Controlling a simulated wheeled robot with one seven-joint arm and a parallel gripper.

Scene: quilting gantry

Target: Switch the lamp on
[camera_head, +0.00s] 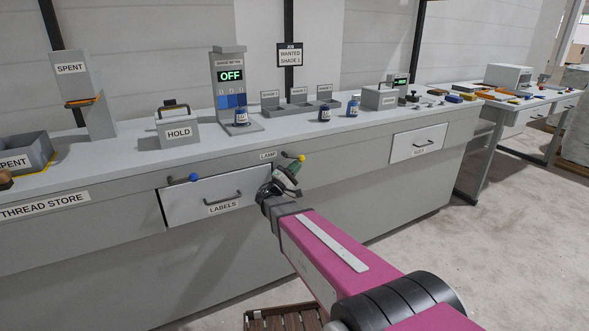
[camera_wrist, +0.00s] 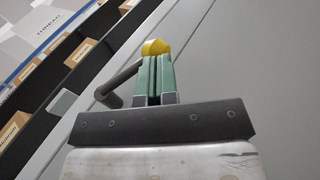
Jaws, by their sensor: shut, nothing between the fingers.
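The lamp switch is a dark lever with a yellow knob (camera_head: 302,158) on the bench front, beside the LAMP label (camera_head: 267,155). In the head view the lever points right. My gripper (camera_head: 291,166) is just below and left of the knob, its green fingers shut and empty. In the wrist view the yellow knob (camera_wrist: 155,46) appears right at the tips of the shut fingers (camera_wrist: 157,58), with a dark rod (camera_wrist: 121,82) to their left. I cannot tell whether the fingers touch the knob. No lamp light is recognisable.
The LABELS drawer (camera_head: 217,194) stands slightly open left of my gripper, with a blue-knobbed lever (camera_head: 194,177) above it. A second drawer (camera_head: 418,143) is to the right. On the bench stand a meter reading OFF (camera_head: 230,76), a HOLD box (camera_head: 178,133) and several small bottles.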

